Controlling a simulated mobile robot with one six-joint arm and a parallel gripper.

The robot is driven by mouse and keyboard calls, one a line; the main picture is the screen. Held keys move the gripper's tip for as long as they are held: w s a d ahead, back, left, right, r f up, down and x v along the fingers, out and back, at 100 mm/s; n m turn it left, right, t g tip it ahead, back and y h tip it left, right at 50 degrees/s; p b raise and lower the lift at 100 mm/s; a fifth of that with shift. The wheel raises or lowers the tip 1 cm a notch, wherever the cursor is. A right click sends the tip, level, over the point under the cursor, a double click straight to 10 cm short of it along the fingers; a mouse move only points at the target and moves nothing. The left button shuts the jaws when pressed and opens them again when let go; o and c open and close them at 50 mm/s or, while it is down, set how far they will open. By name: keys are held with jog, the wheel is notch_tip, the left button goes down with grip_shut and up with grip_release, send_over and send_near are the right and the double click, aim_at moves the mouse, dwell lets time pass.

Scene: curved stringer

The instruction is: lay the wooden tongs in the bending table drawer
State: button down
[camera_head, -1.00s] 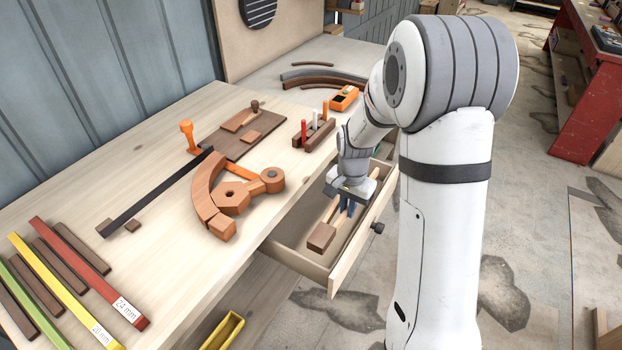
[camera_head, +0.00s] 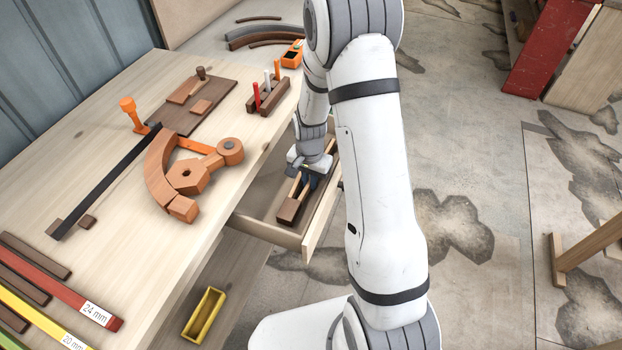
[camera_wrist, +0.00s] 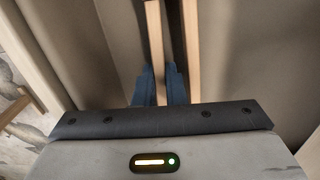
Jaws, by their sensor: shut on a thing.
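The wooden tongs (camera_head: 289,210) have a brown block at the near end and pale, slim arms. They are inside the open bending table drawer (camera_head: 272,234), lengthwise. My gripper (camera_head: 309,180) reaches down into the drawer and is shut on the tongs. In the wrist view its blue fingers (camera_wrist: 160,88) sit on either side of one pale arm of the tongs (camera_wrist: 155,45); the other arm (camera_wrist: 191,45) runs just right of the fingers. I cannot tell whether the tongs touch the drawer floor.
The bending table (camera_head: 110,190) carries a curved wooden form (camera_head: 160,170), a pen block (camera_head: 267,97) and coloured strips (camera_head: 75,295) left of the drawer. A yellow tray (camera_head: 204,315) sits below. Stained floor (camera_head: 450,230) lies open on the right.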

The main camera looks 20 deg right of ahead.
jog(key=shift+f, duration=0.2)
jog(key=c, duration=1.5)
grip_release()
jog(key=shift+r, duration=0.1)
notch_tip(320, 180, up, 12)
jog(key=s+r+n+t, duration=0.1)
jog(key=s+r+n, duration=0.3)
jog(key=s+r, duration=0.3)
jog(key=s+r+n+t, duration=0.1)
jog(key=s+r+n, duration=0.2)
jog(key=s+r, duration=0.4)
jog(key=s, duration=0.6)
jog(key=shift+s+n+t, duration=0.3)
jog(key=shift+s+n, duration=0.1)
jog(key=shift+r, duration=0.1)
